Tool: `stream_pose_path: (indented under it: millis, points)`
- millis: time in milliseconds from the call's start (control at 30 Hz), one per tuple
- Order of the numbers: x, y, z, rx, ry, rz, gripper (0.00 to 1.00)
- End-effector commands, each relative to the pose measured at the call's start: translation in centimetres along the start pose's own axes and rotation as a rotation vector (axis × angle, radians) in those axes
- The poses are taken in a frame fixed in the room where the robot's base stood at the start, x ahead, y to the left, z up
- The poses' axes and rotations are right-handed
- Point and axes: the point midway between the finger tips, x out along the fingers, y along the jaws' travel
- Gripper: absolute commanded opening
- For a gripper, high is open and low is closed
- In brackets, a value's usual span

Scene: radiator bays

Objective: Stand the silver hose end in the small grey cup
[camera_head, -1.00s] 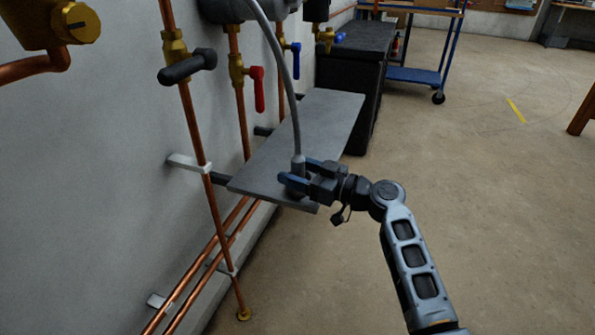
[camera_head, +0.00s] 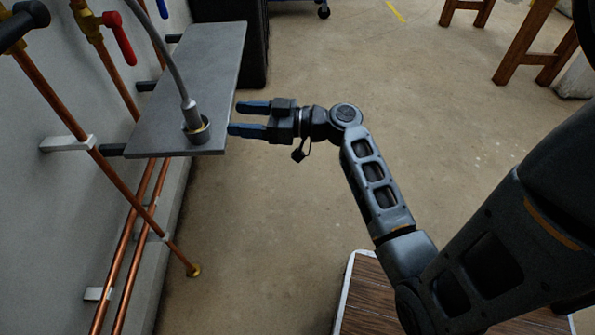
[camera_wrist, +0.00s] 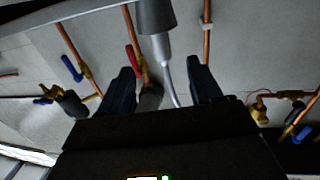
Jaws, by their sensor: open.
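The silver hose end (camera_head: 191,114) stands in the small grey cup (camera_head: 202,133) near the front right corner of the grey shelf. It looks about upright with a slight lean, and the grey hose rises from its top. The cup hides its lower tip. My gripper (camera_head: 237,118) is open and empty, just off the shelf's right edge and apart from the hose end, its fingers pointing at it. In the wrist view the picture is upside down. The hose end (camera_wrist: 162,47) and cup (camera_wrist: 156,16) show beyond the two spread fingers.
The grey shelf (camera_head: 190,70) is otherwise bare. Copper pipes (camera_head: 60,105) and a red-handled valve (camera_head: 118,38) line the wall on the left. A black cabinet (camera_head: 250,40) stands behind the shelf.

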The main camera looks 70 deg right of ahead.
Motion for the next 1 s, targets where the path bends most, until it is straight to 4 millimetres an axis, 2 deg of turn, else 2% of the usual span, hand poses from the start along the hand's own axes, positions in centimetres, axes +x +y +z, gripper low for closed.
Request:
stream_pose_path:
  millis: [67, 167, 267, 333, 400, 500, 600, 767, 867, 1000]
  points:
    - [0.0, -0.2, 0.3, 0.005, -0.007, 0.001, 0.64]
    - [0.1, -1.6, 1.9, 0.040, -0.056, 0.015, 0.64]
    - [-0.3, -4.6, 4.9, 0.103, -0.157, 0.053, 0.64]
    - [-1.1, -7.2, 7.3, 0.147, -0.245, 0.093, 0.64]
    - [-2.5, -9.9, 9.5, 0.179, -0.327, 0.143, 0.64]
    - [-4.8, -13.3, 11.3, 0.197, -0.417, 0.212, 0.64]
    - [-7.6, -16.3, 12.0, 0.189, -0.475, 0.272, 0.64]
    - [-12.1, -20.3, 10.6, 0.140, -0.498, 0.336, 0.64]
    - [-14.7, -22.5, 8.3, 0.101, -0.475, 0.346, 0.64]
    - [-17.5, -25.4, 4.0, 0.056, -0.405, 0.314, 0.64]
